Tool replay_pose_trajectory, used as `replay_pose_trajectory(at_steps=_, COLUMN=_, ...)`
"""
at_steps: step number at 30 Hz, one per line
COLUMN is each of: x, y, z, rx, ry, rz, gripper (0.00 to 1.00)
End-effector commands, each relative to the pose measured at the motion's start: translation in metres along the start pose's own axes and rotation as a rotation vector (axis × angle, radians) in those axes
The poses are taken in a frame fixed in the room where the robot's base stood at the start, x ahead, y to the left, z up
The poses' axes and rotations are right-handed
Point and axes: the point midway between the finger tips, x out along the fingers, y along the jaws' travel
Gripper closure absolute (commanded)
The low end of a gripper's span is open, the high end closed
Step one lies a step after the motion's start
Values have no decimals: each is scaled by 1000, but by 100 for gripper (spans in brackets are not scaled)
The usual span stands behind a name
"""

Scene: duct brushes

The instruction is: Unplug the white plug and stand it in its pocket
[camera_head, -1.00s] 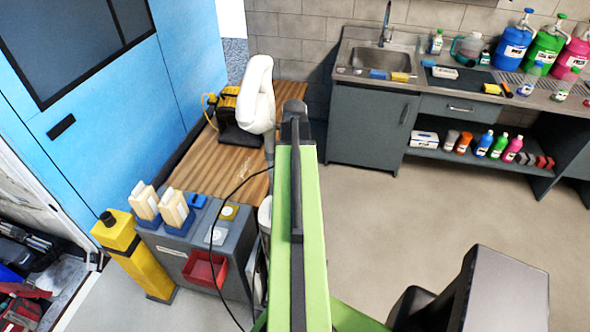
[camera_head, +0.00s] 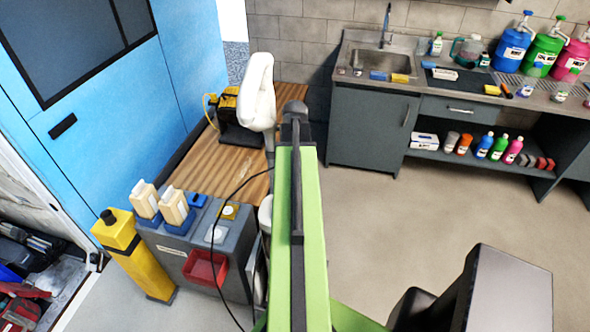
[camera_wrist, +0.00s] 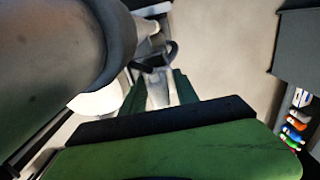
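In the head view, a grey cabinet (camera_head: 235,262) stands at the lower left. On its top are a white square plate (camera_head: 216,235) with a round centre and a yellow plate (camera_head: 229,212). I cannot tell which piece is the white plug or which is its pocket. A black cable (camera_head: 226,195) runs past the plates down to the floor. A white looped shape (camera_head: 258,92), perhaps part of my arm, is above and behind the cabinet, apart from the plates. My gripper's fingers cannot be made out in either view, and nothing is seen held.
Two cream blocks in blue holders (camera_head: 178,228) and a blue piece (camera_head: 197,200) share the cabinet top. A red bin (camera_head: 205,268) is on its front. A yellow post (camera_head: 133,255) stands left. A wooden bench (camera_head: 220,155) lies behind.

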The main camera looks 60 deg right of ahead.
Motion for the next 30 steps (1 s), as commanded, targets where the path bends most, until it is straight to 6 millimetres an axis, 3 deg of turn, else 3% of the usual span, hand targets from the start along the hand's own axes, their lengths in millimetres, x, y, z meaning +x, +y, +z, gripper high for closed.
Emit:
replay_pose_trajectory(at_steps=2, x=9, y=6, z=-3, rx=-1, ry=3, rz=6, gripper=39)
replay_pose_trajectory(at_steps=8, x=-13, y=8, z=-4, rx=-1, ry=4, rz=8, gripper=39)
replay_pose_trajectory(at_steps=24, x=-139, y=10, z=-2, rx=-2, ry=-2, rz=-4, gripper=39)
replay_pose_trajectory(at_steps=30, x=-176, y=11, z=-2, rx=-2, ry=-3, rz=-7, gripper=39)
